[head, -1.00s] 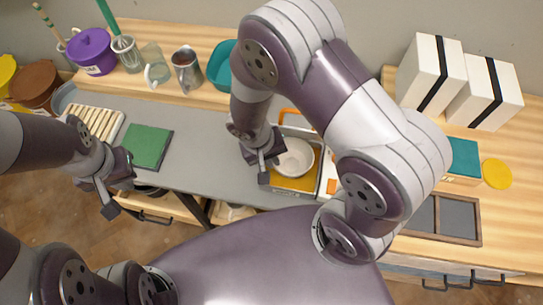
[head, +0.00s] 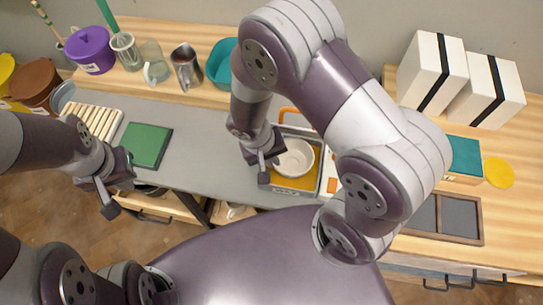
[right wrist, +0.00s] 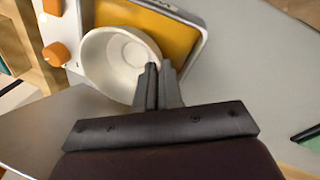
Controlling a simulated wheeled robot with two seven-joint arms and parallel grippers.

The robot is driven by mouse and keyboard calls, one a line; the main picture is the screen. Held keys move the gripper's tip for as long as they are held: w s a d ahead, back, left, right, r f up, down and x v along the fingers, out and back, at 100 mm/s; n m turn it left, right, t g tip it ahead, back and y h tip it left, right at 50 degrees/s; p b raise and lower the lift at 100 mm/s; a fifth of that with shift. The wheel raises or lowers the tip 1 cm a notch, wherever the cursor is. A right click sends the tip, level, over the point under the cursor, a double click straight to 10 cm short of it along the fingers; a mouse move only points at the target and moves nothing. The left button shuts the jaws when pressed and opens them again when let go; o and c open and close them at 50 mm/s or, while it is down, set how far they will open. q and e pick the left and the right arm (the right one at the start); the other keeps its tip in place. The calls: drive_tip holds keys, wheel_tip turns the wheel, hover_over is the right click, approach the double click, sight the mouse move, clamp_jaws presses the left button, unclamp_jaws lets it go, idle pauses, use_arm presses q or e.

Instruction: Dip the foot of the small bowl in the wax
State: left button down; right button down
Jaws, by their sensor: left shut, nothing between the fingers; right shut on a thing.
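The small white bowl (head: 296,158) is over the wax pan, a shallow tray with orange-yellow wax (head: 294,184). My right gripper (head: 264,172) is shut on the bowl's rim at its left side. In the right wrist view the fingers (right wrist: 158,88) pinch the wall of the bowl (right wrist: 110,62), and the yellow wax (right wrist: 160,30) shows beyond it. The bowl looks upright, its inside facing up. Its foot is hidden, so I cannot tell whether it touches the wax. My left gripper (head: 109,204) is shut and empty, near the counter's front edge at left.
A green pad (head: 146,146) and a slatted wooden rack (head: 95,121) lie at left. A teal bowl (head: 221,66) and a metal pitcher (head: 186,66) stand behind. The grey counter between pad and pan is clear.

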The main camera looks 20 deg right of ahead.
drive_tip(key=shift+f+b, duration=0.4)
drive_tip(key=shift+f, duration=0.1)
drive_tip(key=shift+r, duration=0.1)
idle(1.1)
drive_tip(key=shift+d+p+v, duration=0.2)
drive_tip(key=shift+p+v, duration=0.4)
drive_tip(key=shift+v, duration=0.15)
drive_tip(key=shift+d+p+v, duration=0.15)
drive_tip(key=shift+p+v, duration=0.45)
drive_tip(key=shift+v, duration=0.1)
drive_tip(key=shift+r, duration=0.1)
drive_tip(key=d+p+v, duration=0.1)
drive_tip(key=p+v, duration=0.4)
drive_tip(key=v, duration=0.1)
drive_tip(key=shift+d+r+p, duration=0.25)
drive_tip(key=shift+r+p, duration=0.1)
drive_tip(key=shift+r, duration=0.25)
drive_tip(key=shift+s, duration=0.1)
